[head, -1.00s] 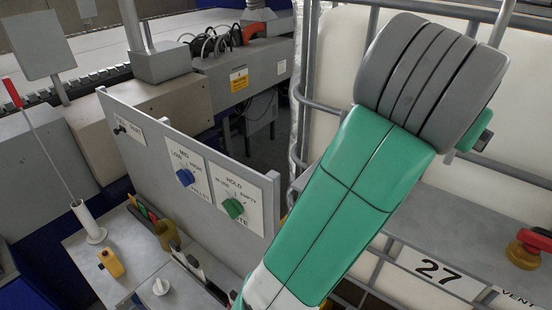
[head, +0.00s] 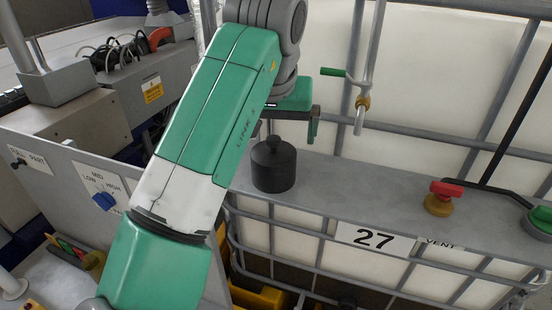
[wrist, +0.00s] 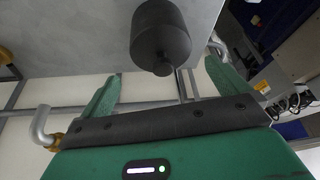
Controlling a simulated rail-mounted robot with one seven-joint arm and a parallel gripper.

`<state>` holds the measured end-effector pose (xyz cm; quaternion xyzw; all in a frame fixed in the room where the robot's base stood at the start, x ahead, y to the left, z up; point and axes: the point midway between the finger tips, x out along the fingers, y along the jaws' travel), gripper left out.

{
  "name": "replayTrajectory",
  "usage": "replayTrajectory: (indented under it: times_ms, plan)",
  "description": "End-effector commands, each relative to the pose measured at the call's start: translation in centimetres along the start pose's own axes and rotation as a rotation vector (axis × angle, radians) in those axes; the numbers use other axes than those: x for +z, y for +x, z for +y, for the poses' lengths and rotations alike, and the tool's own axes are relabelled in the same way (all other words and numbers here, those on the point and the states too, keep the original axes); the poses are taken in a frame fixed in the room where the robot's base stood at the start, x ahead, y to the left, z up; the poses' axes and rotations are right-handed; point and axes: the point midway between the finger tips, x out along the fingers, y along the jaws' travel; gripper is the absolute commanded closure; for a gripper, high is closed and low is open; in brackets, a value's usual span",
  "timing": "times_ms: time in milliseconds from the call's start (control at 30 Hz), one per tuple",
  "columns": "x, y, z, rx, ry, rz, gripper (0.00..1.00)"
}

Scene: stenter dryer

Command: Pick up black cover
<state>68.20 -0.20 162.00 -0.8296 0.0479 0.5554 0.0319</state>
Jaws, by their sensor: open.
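The black cover (head: 274,170) is a dark cylinder with a small round knob on top. It stands upright on the grey ledge above the label 27. In the wrist view the black cover (wrist: 160,32) is at top centre, its knob pointing down the picture toward my gripper. My gripper (wrist: 163,72) is open, with its green fingers on either side of the knob in the picture. It appears apart from the cover, with nothing held. In the head view my gripper (head: 290,120) is above and slightly right of the cover, partly hidden by my arm.
A bent pipe with a green handle (head: 333,72) stands just right of my gripper. A red and yellow valve knob (head: 442,198) is farther right on the ledge (head: 375,192). A caged white tank (head: 430,85) rises behind. A panel with a blue knob (head: 104,201) is at left.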

Motion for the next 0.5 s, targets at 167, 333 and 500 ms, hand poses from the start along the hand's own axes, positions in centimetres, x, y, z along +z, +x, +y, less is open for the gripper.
replayTrajectory:
  times_ms: [167, 333, 500]
  plan:
    - [0.1, 1.7, 0.0, 0.000, 0.001, 0.000, 0.00]
    - [0.5, 3.7, -0.4, -0.001, 0.000, -0.002, 0.00]
    - [0.7, 6.3, -0.4, 0.001, 0.002, 0.000, 0.00]
